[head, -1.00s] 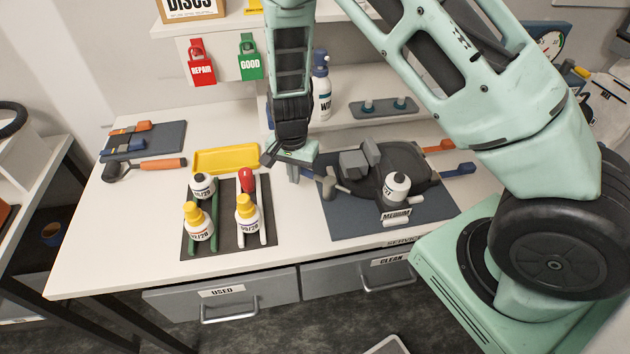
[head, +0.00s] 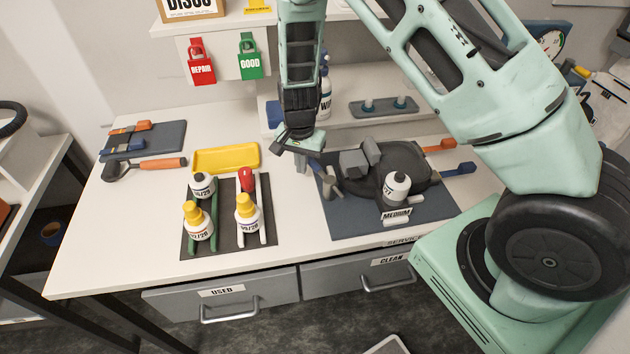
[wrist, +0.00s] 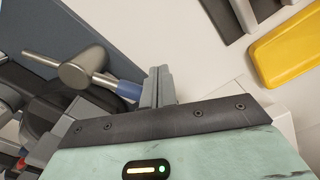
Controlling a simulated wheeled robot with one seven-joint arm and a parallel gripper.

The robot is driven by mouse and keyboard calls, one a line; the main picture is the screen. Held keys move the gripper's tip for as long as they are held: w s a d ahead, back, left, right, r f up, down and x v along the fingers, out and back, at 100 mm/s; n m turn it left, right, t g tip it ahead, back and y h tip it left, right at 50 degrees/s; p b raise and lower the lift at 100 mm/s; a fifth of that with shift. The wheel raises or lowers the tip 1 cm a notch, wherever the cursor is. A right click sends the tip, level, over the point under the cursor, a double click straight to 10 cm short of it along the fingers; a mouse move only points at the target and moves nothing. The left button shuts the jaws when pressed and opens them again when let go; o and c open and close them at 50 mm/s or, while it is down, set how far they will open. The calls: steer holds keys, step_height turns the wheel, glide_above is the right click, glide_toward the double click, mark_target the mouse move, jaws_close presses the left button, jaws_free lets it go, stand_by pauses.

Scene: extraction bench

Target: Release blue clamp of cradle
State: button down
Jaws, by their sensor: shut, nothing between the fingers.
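The cradle (head: 405,165) is a dark, rounded body on a blue-grey mat, holding a white bottle (head: 396,188). A grey T-shaped clamp piece (head: 328,184) stands at its left side, with a short blue-tipped arm (head: 317,167). In the wrist view the grey clamp piece (wrist: 84,66) lies left of the fingers, and its blue tip (wrist: 129,91) is close beside them. I cannot tell whether they touch. A blue lever (head: 459,169) also sticks out at the cradle's right. My gripper (head: 301,166) is shut and empty, left of the clamp; its fingers (wrist: 158,84) show together.
An orange lever (head: 440,146) sticks out at the cradle's back right. A yellow tray (head: 226,158) and a dark rack mat (head: 228,247) with several bottles lie to the left. A shelf with a grey tray (head: 384,106) is behind. White bench is clear between the mats.

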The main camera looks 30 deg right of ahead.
steer(key=shift+w+d, duration=0.1)
steer(key=shift+d, duration=0.25)
steer(key=shift+w+d, duration=0.25)
steer(key=shift+d, duration=0.6)
steer(key=shift+r, duration=0.1)
steer(key=shift+r+p, duration=0.6)
steer(key=shift+r, duration=0.1)
step_height(320, 180, up, 2)
steer(key=shift+s+r+p, duration=0.1)
steer(key=shift+p, duration=0.7)
steer(key=shift+s+d+r+p, duration=0.2)
steer(key=shift+r+p, duration=0.1)
steer(key=shift+r, duration=0.1)
steer(key=shift+s+a+r+p, duration=0.15)
steer(key=shift+a+r+p, duration=0.1)
steer(key=shift+r+p, duration=0.55)
steer(key=shift+s+a+r+p, duration=0.1)
steer(key=shift+a+r+p, duration=0.1)
steer(key=shift+r+p, duration=0.6)
steer(key=shift+r, duration=0.1)
